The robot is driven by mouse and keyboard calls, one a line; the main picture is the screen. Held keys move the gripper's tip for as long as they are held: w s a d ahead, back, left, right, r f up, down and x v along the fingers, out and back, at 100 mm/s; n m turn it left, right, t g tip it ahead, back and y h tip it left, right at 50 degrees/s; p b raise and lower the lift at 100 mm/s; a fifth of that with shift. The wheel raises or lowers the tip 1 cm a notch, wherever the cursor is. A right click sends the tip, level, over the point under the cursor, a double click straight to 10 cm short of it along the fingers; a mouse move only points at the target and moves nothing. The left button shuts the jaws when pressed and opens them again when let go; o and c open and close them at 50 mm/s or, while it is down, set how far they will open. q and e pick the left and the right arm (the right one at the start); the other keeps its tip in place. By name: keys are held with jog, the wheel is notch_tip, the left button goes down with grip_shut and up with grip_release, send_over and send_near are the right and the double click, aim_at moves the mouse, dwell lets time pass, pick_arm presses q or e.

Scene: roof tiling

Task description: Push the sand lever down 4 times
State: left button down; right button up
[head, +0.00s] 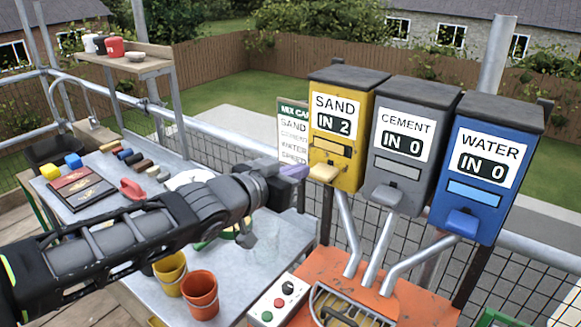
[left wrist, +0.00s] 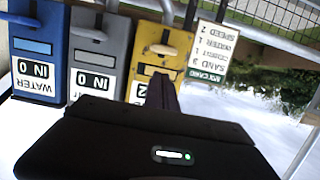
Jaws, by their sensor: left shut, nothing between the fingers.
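The yellow sand dispenser (head: 351,165) stands leftmost of three in the head view, its display reading IN 2. Its pale yellow lever (head: 324,173) sticks out at the front below the label. My left gripper (head: 296,172) is shut and empty, its tip just left of the lever; I cannot tell whether they touch. In the left wrist view, the dispensers appear upside down, and the shut fingers (left wrist: 162,92) point at the sand dispenser (left wrist: 144,68), just below its lever (left wrist: 160,50). My right gripper is in neither view.
The grey cement dispenser (head: 398,168) and blue water dispenser (head: 480,198) stand to the right, both reading IN 0. A mix card (head: 291,128) hangs behind the sand dispenser. An orange mixer (head: 400,295) lies below. Buckets (head: 201,294) stand on the table under my arm.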

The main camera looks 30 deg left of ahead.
pick_arm(q)
jog(key=shift+v, duration=0.95)
dwell(0.4)
